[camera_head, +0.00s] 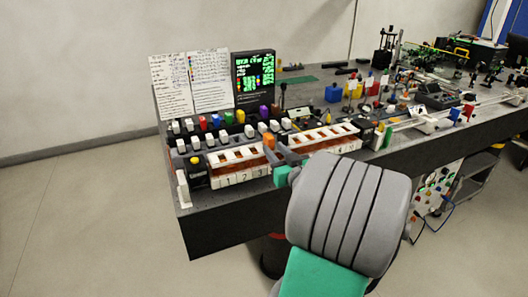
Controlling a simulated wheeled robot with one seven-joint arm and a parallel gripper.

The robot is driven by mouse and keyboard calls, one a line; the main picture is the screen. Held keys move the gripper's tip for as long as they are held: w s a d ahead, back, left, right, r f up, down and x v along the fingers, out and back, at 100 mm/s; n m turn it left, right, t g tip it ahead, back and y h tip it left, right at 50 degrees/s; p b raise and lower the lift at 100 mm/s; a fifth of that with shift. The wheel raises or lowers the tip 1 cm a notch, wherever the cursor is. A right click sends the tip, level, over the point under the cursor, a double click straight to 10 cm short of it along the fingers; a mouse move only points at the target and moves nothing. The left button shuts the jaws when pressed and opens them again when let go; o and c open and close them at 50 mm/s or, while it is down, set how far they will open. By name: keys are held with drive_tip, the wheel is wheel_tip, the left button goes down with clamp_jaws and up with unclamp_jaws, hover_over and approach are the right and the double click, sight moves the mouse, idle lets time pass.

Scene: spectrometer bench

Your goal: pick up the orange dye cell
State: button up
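My gripper (281,154) reaches over the front edge of the bench, between the two white numbered racks, just on the near side of the orange cell. Its two dark fingers look apart, with a gap between them. I see nothing held, though the view is small and my wrist covers part of the area.
The left white rack (240,177) and the right white rack (325,146) flank my gripper closely. Rows of small white-capped and coloured cells stand behind the left rack. A dark display (254,76) and note sheets (191,85) stand at the back.

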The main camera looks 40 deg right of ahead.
sight(265, 137)
drive_tip(key=p+x, duration=0.1)
drive_tip(key=x, duration=0.5)
drive_tip(key=p+x, duration=0.1)
drive_tip(key=x, duration=0.2)
drive_tip(key=shift+d+f+p, duration=0.1)
drive_tip(key=shift+d+p, duration=0.2)
drive_tip(key=shift+d, duration=0.05)
drive_tip(key=shift+s, duration=0.1)
drive_tip(key=shift+c, duration=0.3)
clamp_jaws()
